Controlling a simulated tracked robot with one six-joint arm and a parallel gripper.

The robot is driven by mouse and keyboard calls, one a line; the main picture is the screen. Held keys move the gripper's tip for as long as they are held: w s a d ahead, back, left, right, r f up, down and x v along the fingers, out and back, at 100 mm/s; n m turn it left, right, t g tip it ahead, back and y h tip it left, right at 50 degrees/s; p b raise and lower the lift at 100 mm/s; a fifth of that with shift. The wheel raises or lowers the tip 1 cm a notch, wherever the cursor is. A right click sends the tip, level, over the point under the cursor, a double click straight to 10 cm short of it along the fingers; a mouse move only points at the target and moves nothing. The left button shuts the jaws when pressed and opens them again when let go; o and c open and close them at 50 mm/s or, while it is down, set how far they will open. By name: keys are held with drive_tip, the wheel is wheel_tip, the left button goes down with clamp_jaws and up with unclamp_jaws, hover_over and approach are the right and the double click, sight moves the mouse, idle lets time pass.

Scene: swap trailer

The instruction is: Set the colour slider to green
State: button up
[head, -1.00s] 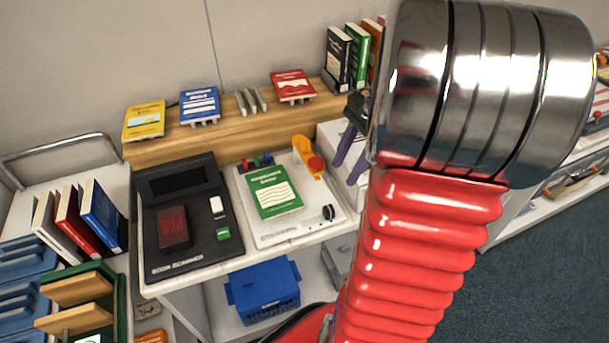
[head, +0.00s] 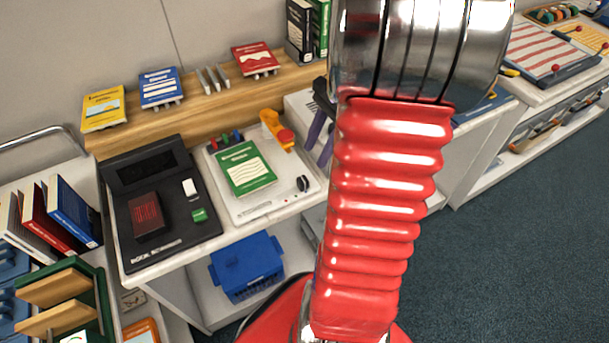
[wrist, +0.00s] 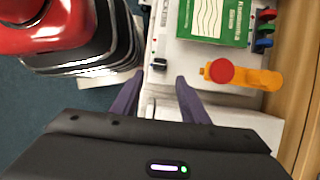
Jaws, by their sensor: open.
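A white station (head: 222,205) holds a green book (head: 246,168). On its front right is a small dark knob (head: 303,184), which also shows in the wrist view (wrist: 160,63). A narrow slot (head: 254,210) runs along its front edge; I cannot tell for sure which part is the colour slider, nor its setting. My gripper (wrist: 160,78) is open and empty, its purple fingers apart. In the wrist view the knob appears just beyond the gap between the fingertips. In the head view the fingers (head: 318,133) are right of the station, partly hidden by my arm.
Red, green and blue pieces (head: 224,139) and an orange lever with a red knob (head: 277,130) stand at the station's back. A black book scanner (head: 160,205) is to the left. A wooden shelf (head: 200,104) runs behind. A blue crate (head: 247,266) sits below.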

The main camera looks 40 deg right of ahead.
sight(304, 178)
drive_tip(key=x, duration=0.9)
drive_tip(key=shift+a+f, duration=0.15)
drive_tip(key=shift+f, duration=0.1)
drive_tip(key=shift+c, duration=0.6)
clamp_jaws()
